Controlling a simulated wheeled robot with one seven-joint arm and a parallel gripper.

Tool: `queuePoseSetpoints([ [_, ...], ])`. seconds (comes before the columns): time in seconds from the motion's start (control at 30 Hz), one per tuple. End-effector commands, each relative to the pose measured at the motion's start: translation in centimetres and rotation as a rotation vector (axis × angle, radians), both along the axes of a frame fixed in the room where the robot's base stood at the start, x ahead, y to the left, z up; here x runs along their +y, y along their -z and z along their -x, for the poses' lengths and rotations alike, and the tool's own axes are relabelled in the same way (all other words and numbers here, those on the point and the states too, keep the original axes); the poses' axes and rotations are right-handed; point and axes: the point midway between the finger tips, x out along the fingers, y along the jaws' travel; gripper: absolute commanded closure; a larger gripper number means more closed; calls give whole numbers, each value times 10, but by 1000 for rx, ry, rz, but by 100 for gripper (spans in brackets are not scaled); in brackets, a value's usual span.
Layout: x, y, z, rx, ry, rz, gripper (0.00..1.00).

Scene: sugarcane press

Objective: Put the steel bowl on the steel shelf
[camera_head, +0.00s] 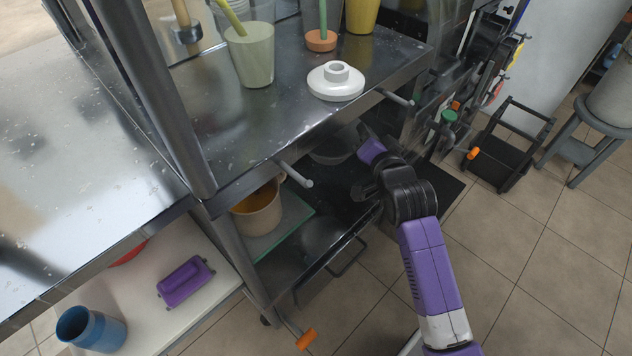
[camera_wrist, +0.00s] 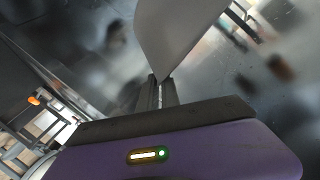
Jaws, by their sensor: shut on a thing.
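The steel bowl (camera_head: 333,150) shows partly below the front edge of the steel counter, beside my gripper (camera_head: 362,153). The counter hides its upper part in the head view. In the wrist view my gripper (camera_wrist: 161,82) is shut on the thin wall of the bowl (camera_wrist: 180,35), which stands out beyond the fingertips. The lower steel shelf (camera_head: 321,236) lies under the counter, left of and below my gripper. The bowl is over the shelf's far end in the picture; I cannot tell whether it touches the surface.
A tan pot (camera_head: 258,212) and a greenish board (camera_head: 293,222) sit on the lower shelf. Rollers or handles (camera_head: 294,174) stick out from the counter's front edge. A white lid-like piece (camera_head: 336,82) and cups stand on top. A black rack (camera_head: 507,150) stands right; floor is clear at lower right.

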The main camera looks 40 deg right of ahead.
Motion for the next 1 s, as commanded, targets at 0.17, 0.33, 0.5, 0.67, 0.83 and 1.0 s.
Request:
queuePoseSetpoints([
  [0.17, 0, 27, 0, 4, 0, -2, 100],
  [0.33, 0, 69, 0, 2, 0, -3, 100],
  [0.5, 0, 110, 0, 1, 0, -3, 100],
  [0.67, 0, 142, 0, 1, 0, -2, 100],
  [0.83, 0, 156, 0, -2, 0, -1, 100],
  [1.0, 0, 167, 0, -1, 0, -2, 100],
])
